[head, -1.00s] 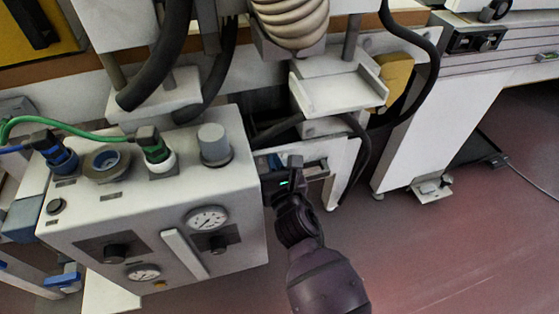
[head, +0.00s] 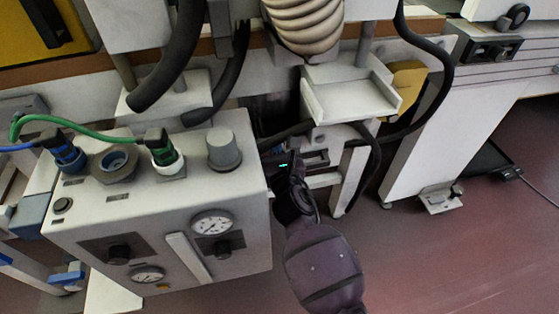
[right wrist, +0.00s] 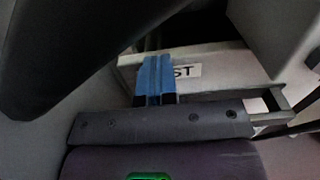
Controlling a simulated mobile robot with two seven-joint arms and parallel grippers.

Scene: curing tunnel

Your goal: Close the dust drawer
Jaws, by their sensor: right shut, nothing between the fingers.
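The dust drawer (right wrist: 215,68) shows in the right wrist view as a pale front panel with a white label, of which the letters "ST" can be read. My right gripper (right wrist: 155,62) has its blue fingers together, with nothing between them. The fingertips overlap the panel just left of the readable letters; whether they touch it I cannot tell. In the head view my right gripper (head: 310,158) reaches in behind the grey control box, under the machine. The drawer cannot be made out there, and how far it stands out is unclear. My left gripper is not in view.
The control box (head: 160,215) with gauges and connectors stands close on the left of my right arm. A white tray-like bracket (head: 350,97) and black hoses (head: 372,170) are above and right of the gripper. Open floor (head: 440,260) lies to the right.

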